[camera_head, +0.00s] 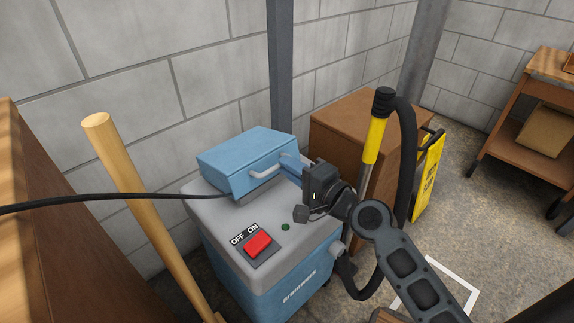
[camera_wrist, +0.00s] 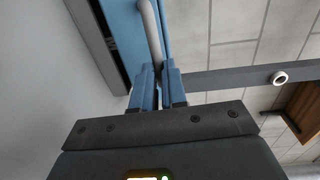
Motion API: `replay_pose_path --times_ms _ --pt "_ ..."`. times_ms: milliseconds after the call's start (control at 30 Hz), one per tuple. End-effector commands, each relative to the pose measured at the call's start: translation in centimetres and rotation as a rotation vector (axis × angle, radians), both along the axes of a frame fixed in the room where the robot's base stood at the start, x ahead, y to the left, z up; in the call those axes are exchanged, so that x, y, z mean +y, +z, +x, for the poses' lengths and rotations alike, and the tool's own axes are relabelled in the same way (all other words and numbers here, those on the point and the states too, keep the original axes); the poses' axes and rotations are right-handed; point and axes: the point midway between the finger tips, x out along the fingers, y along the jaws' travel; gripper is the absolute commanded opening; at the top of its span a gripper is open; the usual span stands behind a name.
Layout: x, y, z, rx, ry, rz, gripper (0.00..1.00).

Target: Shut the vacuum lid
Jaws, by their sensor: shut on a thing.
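The vacuum (camera_head: 265,290) has a blue body, a grey top and a red switch (camera_head: 258,245) marked OFF and ON. Its blue lid (camera_head: 245,155) is at the rear of the grey top, with a grey band showing under its front edge. I cannot tell whether it is fully down. The pale lid handle (camera_head: 262,171) is on the lid's front face. My gripper (camera_head: 287,160) reaches in from the right at the handle's right end. In the wrist view its blue fingers (camera_wrist: 158,72) are shut on the handle (camera_wrist: 151,30), beside the blue lid (camera_wrist: 122,22).
A black cable (camera_head: 110,198) crosses from the left to the vacuum. A wooden pole (camera_head: 140,200) leans at the left. A brown cabinet (camera_head: 345,120), a yellow-and-black hose wand (camera_head: 375,140) and a yellow sign (camera_head: 427,180) stand to the right. Block walls are behind.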

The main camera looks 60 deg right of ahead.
Motion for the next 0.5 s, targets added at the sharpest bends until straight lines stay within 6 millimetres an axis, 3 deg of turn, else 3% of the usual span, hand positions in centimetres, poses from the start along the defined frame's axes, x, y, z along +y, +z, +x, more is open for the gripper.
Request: replay_pose_path --times_ms 33,200,500 --pt "0.3 -1.7 0.0 0.007 0.009 0.005 0.0" --pt "0.4 -3.4 -0.4 0.005 0.008 0.004 0.0" --pt "0.5 -4.5 -0.7 0.002 0.007 0.002 0.0"
